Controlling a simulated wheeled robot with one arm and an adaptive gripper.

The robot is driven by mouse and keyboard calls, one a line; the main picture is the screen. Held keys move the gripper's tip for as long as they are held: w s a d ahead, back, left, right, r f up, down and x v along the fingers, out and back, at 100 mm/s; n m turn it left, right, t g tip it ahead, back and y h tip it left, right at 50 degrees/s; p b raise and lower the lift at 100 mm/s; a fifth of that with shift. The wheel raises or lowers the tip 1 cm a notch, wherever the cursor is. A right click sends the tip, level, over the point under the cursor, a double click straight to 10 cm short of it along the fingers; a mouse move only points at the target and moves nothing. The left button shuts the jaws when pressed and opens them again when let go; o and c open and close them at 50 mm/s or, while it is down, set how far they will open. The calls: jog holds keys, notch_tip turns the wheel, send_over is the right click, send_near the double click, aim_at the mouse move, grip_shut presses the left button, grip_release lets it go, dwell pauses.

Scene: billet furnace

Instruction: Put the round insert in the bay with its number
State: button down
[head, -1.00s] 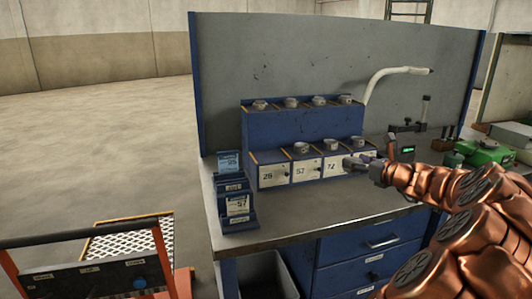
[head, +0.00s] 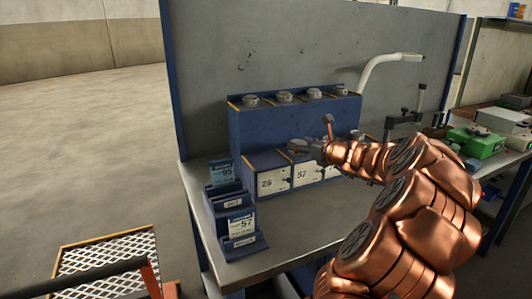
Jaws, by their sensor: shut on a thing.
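The two-tier blue rack (head: 270,127) stands on the bench. Its front bays carry white number plates, 26 (head: 272,182) and 57 (head: 307,175); my arm partly hides the plates further right. My gripper (head: 303,146) is over the front tier, above the 57 bay, shut on a grey round insert (head: 298,144) that its fingers partly cover. Any number on the insert is too small to read. The 26 bay's top looks empty. Several round inserts (head: 284,96) sit along the back tier.
A grey back panel (head: 300,50) rises behind the rack, with a white bent pipe (head: 385,65) in front. A black clamp stand (head: 417,105) and a green box (head: 474,140) are at right. An orange-edged mesh platform (head: 105,262) lies at lower left.

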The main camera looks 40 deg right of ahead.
send_over(269, 161)
jog(key=shift+s+d+f, duration=0.15)
jog(key=shift+s+f, duration=0.2)
jog(key=shift+s, duration=0.05)
jog(key=shift+w+a+f, duration=0.1)
jog(key=shift+w+f, duration=0.15)
jog(key=shift+f, duration=0.7)
jog(key=shift+w+a+f, duration=0.1)
jog(key=shift+w+f, duration=0.1)
jog(key=shift+f, duration=0.7)
jog(key=shift+f, duration=0.1)
jog(key=shift+c, duration=1.2)
grip_release()
jog(key=b+v, duration=0.1)
jog(key=v, duration=1.1)
jog(key=shift+a, duration=0.15)
